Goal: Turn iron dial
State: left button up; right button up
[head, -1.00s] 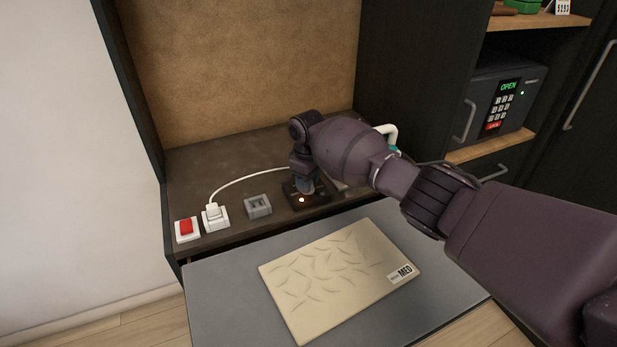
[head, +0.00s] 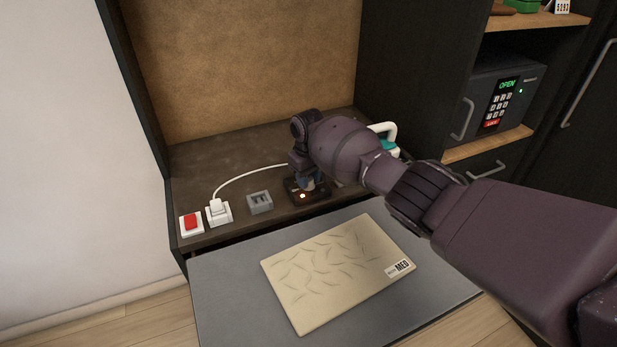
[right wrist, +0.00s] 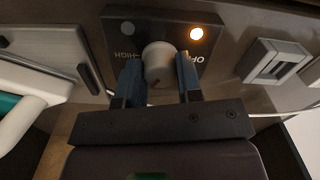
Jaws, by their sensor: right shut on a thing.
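The iron dial is a round pale knob (right wrist: 158,62) on a dark panel (right wrist: 122,30) in the right wrist view. The panel carries the words HIGH and OFF, an unlit round spot beside HIGH and a lit orange light (right wrist: 196,33) beside OFF. My right gripper (right wrist: 160,75) is shut on the knob, one blue finger on each side. In the head view the panel (head: 294,193) sits on the counter under my right gripper (head: 308,184), which hides the knob. The iron (head: 388,140), white and teal, stands partly hidden behind my right arm. My left gripper is not in view.
Left of the panel are a grey socket (head: 260,202), a white plug (head: 217,211) with a cord and a red switch (head: 190,223). A cream cloth (head: 335,275) marked MED lies on the grey board (head: 225,290) in front. A safe (head: 500,98) reading OPEN stands at right.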

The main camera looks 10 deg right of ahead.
jog(key=o, duration=0.9)
jog(key=shift+o, duration=0.2)
notch_tip(320, 180, up, 10)
jog(key=shift+f+p, duration=0.25)
jog(key=shift+p, duration=0.6)
jog(key=shift+r, duration=0.65)
